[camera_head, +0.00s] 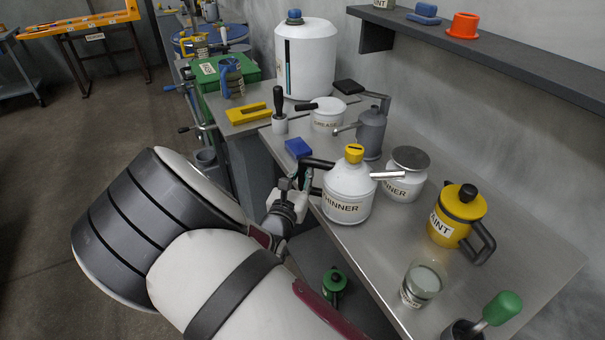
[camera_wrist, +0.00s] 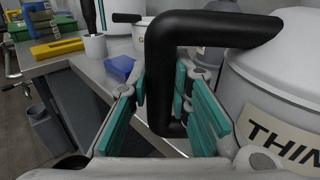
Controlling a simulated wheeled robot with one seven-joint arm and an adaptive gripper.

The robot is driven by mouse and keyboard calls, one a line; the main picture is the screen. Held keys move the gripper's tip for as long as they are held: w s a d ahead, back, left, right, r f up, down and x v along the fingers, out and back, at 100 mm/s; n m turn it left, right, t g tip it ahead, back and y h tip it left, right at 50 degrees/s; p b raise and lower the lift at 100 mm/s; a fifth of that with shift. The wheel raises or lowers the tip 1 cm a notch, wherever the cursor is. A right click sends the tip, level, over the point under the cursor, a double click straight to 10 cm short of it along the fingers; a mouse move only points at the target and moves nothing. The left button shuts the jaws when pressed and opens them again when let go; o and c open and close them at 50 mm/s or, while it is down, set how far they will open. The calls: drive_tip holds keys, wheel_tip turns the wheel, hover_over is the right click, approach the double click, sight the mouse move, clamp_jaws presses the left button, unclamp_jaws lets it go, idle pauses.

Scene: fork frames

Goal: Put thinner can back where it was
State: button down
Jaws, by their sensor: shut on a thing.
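The thinner can (camera_head: 347,186) is white and rounded, with a yellow cap, a metal spout pointing right and a black handle on its left. It looks upright at the front edge of the metal bench; I cannot tell whether its base touches the top. My gripper (camera_head: 303,183) reaches in from the left and is shut on the handle. In the wrist view the teal finger pads (camera_wrist: 165,95) lie on both sides of the black handle, and part of the white can body with its label (camera_wrist: 285,125) shows at right.
A white lidded pot (camera_head: 404,180) stands close behind the can. A grey oil can (camera_head: 371,133) and blue block (camera_head: 298,147) are farther back. A yellow paint can (camera_head: 457,215) and glass jar (camera_head: 421,284) stand to the right. Bare bench top (camera_head: 385,240) lies between them.

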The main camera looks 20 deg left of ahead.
drive_tip(key=c, duration=1.5)
unclamp_jaws()
drive_tip(key=shift+f, duration=0.15)
drive_tip(key=shift+o, duration=0.2)
drive_tip(key=shift+r, duration=0.2)
drive_tip(key=s, duration=1.2)
drive_tip(key=shift+d, duration=0.35)
drive_tip(key=shift+s+f, duration=0.1)
drive_tip(key=shift+s, duration=0.05)
